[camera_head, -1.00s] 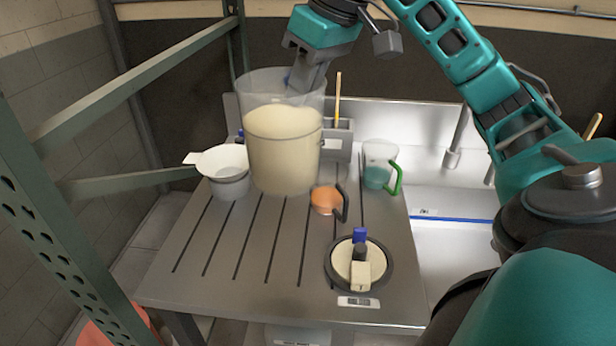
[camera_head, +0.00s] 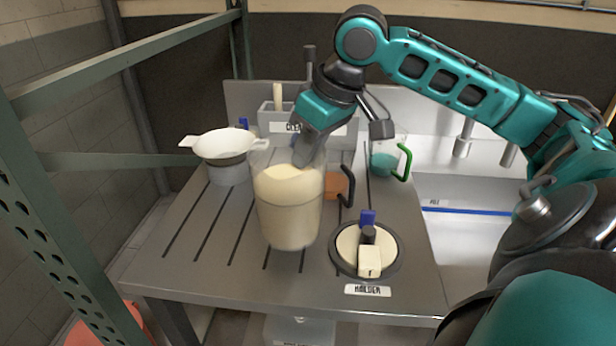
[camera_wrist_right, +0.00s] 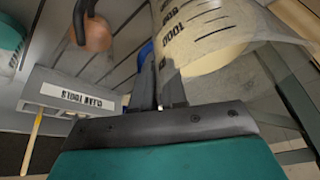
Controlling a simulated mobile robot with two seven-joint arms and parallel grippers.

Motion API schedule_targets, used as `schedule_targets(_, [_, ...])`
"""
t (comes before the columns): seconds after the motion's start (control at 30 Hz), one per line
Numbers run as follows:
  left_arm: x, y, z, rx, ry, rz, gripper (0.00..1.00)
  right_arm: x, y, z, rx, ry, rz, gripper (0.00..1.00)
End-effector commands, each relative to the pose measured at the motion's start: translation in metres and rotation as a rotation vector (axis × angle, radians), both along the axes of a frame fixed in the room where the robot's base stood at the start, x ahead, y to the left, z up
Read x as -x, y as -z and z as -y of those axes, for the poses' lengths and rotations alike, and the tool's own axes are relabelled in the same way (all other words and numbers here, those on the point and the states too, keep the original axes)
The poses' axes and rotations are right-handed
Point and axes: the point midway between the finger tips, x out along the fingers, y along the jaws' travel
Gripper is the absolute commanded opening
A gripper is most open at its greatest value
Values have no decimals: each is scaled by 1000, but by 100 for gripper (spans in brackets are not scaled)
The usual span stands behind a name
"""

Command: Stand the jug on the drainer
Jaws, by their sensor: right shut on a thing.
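The jug (camera_head: 288,205) is a large clear vessel with cream-coloured contents. My right gripper (camera_head: 304,155) is shut on its upper back side, where a bit of blue shows in the wrist view. The jug is upright over the slotted metal drainer (camera_head: 190,262), near its middle; I cannot tell whether its base touches. In the right wrist view the jug (camera_wrist_right: 205,30) shows black graduation marks beside my right gripper's fingers (camera_wrist_right: 158,75). My left gripper is out of view.
A white funnel-like bowl (camera_head: 224,143) sits left of the jug. An orange cup (camera_head: 335,186) and a green-handled jug (camera_head: 384,158) stand behind right. A round holder (camera_head: 347,248) is close at right. A grey tool box (camera_head: 268,118) stands behind. The drainer's front left is clear.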

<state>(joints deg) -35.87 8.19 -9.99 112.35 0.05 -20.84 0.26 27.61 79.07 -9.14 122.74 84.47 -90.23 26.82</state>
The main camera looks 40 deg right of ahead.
Motion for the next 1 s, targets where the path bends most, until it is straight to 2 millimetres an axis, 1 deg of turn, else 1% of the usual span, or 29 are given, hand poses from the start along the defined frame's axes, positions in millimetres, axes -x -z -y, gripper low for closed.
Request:
schedule_targets(0.2, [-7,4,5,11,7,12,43,0,28,0,-1,0,3,0])
schedule_targets(0.3, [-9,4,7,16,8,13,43,0,35,0,-1,0,5,0])
schedule_targets(0.5, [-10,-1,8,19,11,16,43,-1,35,0,-1,0,8,0])
schedule_targets(0.7, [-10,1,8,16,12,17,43,-1,38,0,-1,0,6,0])
schedule_targets(0.73, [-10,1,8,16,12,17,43,0,40,0,0,-1,0,14])
schedule_targets(0.9, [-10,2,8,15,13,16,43,0,39,0,-1,-1,0,30])
schedule_targets(1.0, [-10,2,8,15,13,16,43,0,39,0,-1,-1,0,38])
